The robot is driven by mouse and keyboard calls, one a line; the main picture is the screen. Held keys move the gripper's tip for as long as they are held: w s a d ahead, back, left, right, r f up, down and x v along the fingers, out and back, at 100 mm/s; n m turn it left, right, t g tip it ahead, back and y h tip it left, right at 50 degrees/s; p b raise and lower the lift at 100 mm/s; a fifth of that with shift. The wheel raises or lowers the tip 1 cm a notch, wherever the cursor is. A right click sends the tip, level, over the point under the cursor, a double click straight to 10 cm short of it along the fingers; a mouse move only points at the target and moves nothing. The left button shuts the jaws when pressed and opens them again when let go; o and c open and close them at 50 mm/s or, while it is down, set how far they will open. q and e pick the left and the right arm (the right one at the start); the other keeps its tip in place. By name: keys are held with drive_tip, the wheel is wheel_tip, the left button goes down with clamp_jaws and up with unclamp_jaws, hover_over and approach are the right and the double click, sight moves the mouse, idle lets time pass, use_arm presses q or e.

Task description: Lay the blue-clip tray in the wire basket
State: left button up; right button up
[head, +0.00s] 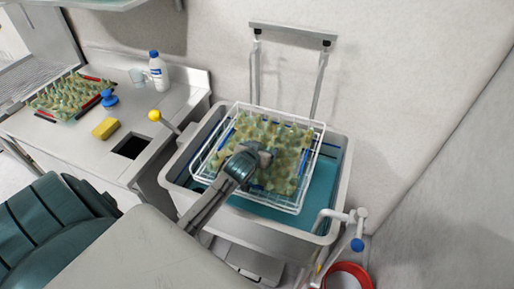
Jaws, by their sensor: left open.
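The blue-clip tray (283,135), a greenish-yellow egg tray with blue strips along its edges, lies in the white wire basket (292,207). The basket sits across the top of a grey sink tub. My left gripper (266,154) is open over the front middle part of the tray. It covers some of the tray's cups, and I cannot tell whether its fingers touch the tray. My right gripper is not in view.
A second egg tray with red edges (67,97) lies on the counter at left. Near it are a blue-knobbed object (109,99), a yellow sponge (105,128), a white bottle (158,72) and a square opening. A tap (343,215) stands at the sink's front right.

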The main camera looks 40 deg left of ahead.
use_arm(q)
drive_tip(key=shift+s+d+r, duration=0.1)
drive_tip(key=shift+s+r, duration=0.05)
drive_tip(key=shift+s, duration=0.25)
drive_tip(key=b+v, duration=0.2)
drive_tip(key=v, duration=0.9)
drive_tip(key=shift+b, duration=0.3)
